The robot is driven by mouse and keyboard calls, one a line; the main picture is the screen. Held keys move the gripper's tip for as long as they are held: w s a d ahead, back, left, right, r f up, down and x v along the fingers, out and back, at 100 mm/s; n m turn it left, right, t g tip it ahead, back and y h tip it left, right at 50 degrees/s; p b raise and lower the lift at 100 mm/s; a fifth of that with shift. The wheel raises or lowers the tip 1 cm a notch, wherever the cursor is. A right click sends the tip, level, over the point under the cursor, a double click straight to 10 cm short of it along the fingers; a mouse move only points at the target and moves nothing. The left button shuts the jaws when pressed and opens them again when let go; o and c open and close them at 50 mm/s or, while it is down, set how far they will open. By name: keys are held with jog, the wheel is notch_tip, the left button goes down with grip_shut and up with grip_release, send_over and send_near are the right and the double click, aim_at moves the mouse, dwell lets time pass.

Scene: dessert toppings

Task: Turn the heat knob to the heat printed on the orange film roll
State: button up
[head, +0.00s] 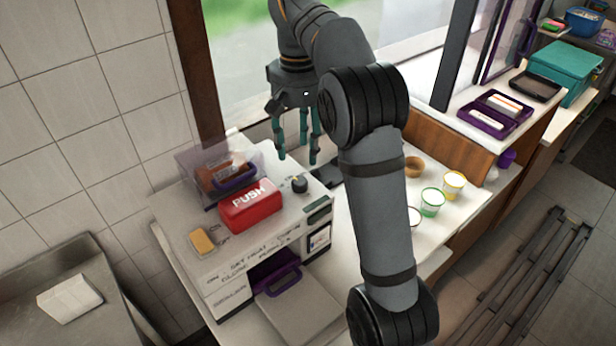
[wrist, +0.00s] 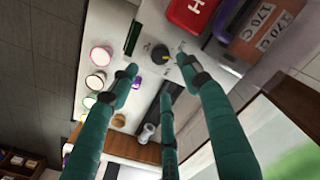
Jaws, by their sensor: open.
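The heat knob (head: 299,185) is a small dark dial on the white top of the sealing machine, beside the red PUSH block. It also shows in the wrist view (wrist: 158,54), with small marks around it too small to read. The orange-brown film roll (head: 228,174) sits under a clear cover at the machine's back left. In the wrist view the roll (wrist: 245,27) carries pale labels that read 170 C. My gripper (head: 297,155) has teal fingers, spread open and empty, above the machine near the knob. In the wrist view the gripper (wrist: 158,76) has its fingertips around the knob's image, apparently not touching it.
The red PUSH block (head: 250,205) stands close to the knob, with a yellow button (head: 202,242) further left. A dark narrow display (head: 319,214) is at the machine's right. Several cups, including a green-rimmed one (head: 432,201), stand on the counter to the right. A window is behind.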

aim_at(299, 181)
notch_tip(299, 181, down, 10)
jog(key=b, duration=0.2)
jog(key=shift+a+r+b, duration=0.1)
jog(key=shift+b, duration=0.3)
jog(key=c, duration=0.3)
jog(key=c, duration=0.7)
jog(key=shift+c, duration=0.7)
jog(key=m, duration=0.4)
jog(key=shift+m, duration=0.3)
jog(key=o, duration=1.1)
